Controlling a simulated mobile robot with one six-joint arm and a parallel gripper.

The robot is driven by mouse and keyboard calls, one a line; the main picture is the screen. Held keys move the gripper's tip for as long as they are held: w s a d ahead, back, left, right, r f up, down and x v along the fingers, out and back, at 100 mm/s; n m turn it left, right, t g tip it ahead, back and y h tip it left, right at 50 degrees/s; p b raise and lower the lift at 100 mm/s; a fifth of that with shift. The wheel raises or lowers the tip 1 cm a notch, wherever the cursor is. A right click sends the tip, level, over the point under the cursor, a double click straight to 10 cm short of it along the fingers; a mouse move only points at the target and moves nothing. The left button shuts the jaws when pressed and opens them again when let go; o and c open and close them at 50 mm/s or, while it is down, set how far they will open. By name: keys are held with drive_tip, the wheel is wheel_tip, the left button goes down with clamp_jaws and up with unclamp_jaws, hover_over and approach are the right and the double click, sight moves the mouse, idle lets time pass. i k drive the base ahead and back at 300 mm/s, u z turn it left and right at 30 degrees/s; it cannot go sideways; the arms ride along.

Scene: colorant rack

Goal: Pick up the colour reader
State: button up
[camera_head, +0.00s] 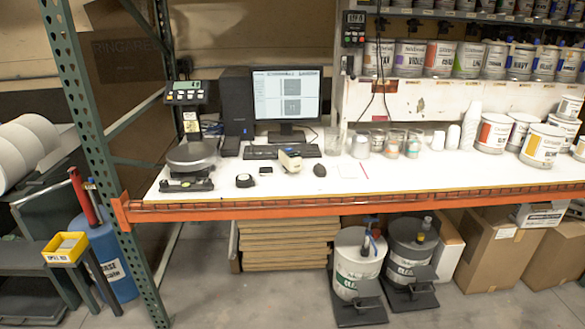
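A handheld device (290,160), cream with a dark and yellowish end, lies on the white worktop (400,176) in front of the keyboard. It looks like the colour reader, but it is small here and I cannot read any label on it. A small black rounded item (245,180) lies to its left, nearer the front edge. My gripper is not in view, so its state does not show.
A keyboard (262,152) and monitor (286,96) stand behind the device, with a mouse (320,170) to its right. A scale (191,156) stands at left. Paint cans (494,133) fill the right. An orange beam (350,201) runs along the front edge.

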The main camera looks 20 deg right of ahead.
sight(291, 160)
drive_tip(key=z, duration=0.3)
drive_tip(key=k, duration=0.4)
drive_tip(key=u, duration=1.05)
drive_tip(key=i, duration=1.25)
drive_tip(key=u, duration=0.05)
